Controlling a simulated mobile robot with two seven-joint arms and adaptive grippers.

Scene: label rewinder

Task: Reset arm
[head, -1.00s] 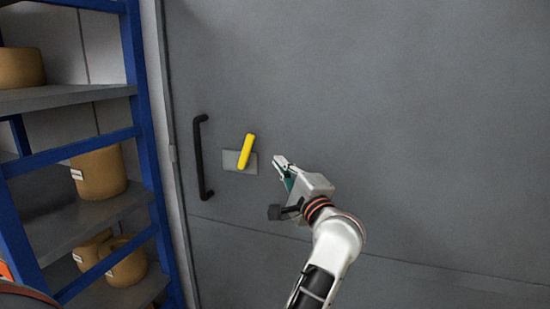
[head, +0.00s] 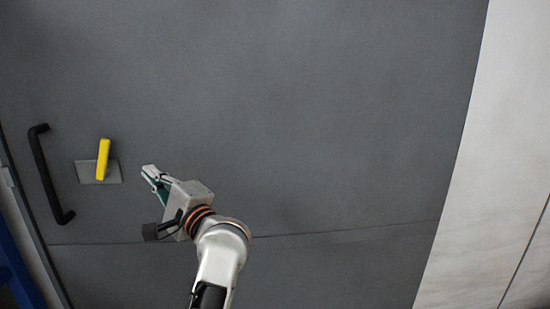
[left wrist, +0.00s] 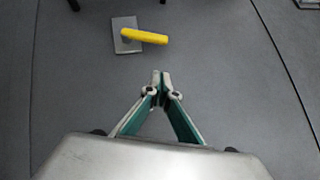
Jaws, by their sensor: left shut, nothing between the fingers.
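My left gripper (head: 150,171) is shut and empty in front of the grey door, to the right of the yellow handle. In the left wrist view its fingertips (left wrist: 160,74) meet in a point, apart from the handle. The yellow handle (head: 103,160) stands nearly upright, tilted slightly, on a small grey plate (head: 113,174) on the door. The handle also shows in the left wrist view (left wrist: 145,36), above the fingertips. My right gripper is in neither view.
The grey door (head: 320,120) fills most of the head view. A black pull handle (head: 47,175) is at its left. A blue frame post (head: 18,268) shows at the lower left edge. A pale wall panel (head: 485,180) is at the right.

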